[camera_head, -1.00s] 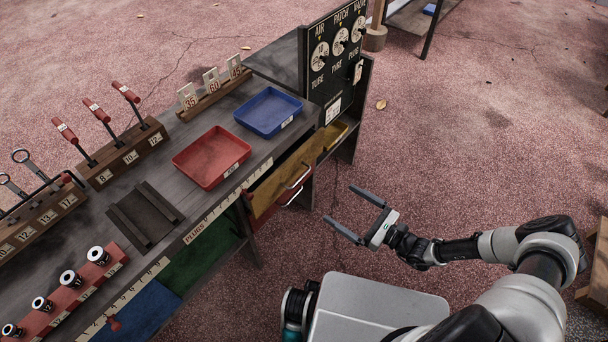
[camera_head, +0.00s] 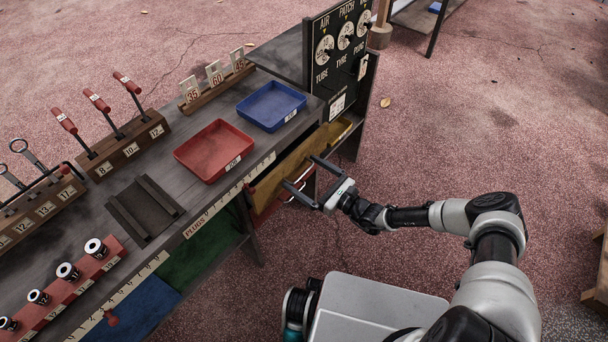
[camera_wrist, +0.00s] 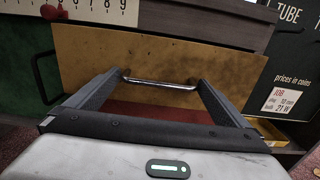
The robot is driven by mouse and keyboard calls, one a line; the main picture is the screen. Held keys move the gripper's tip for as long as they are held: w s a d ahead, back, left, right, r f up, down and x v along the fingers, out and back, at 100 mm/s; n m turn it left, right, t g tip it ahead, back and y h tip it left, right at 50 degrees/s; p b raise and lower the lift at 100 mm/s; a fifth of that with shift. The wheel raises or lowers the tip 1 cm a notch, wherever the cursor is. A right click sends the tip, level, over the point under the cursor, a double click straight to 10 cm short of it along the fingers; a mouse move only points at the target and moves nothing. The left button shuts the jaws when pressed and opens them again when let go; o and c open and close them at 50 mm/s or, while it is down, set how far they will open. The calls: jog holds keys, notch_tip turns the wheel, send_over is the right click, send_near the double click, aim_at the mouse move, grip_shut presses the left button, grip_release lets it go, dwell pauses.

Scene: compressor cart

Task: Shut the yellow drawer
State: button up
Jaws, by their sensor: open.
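The yellow drawer (camera_head: 287,168) is under the right part of the cart's top, below the blue tray. In the wrist view its flat yellow front (camera_wrist: 150,52) fills the middle, with a horizontal metal handle (camera_wrist: 160,83) low on it. How far it stands out is hard to tell. My gripper (camera_head: 299,171) is open and empty, pointing at this front. In the wrist view its fingertips (camera_wrist: 160,77) appear on either side of the handle. I cannot tell whether they touch the drawer.
A red surface (camera_wrist: 155,112) shows below the yellow front. A red tray (camera_head: 213,150) and a blue tray (camera_head: 271,106) stand on the cart top. A dark sign board (camera_head: 337,55) rises at the right end.

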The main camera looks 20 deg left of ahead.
jog(key=shift+w+a, duration=0.1)
jog(key=shift+a, duration=0.2)
jog(key=c, duration=1.2)
jog(key=shift+w, duration=0.1)
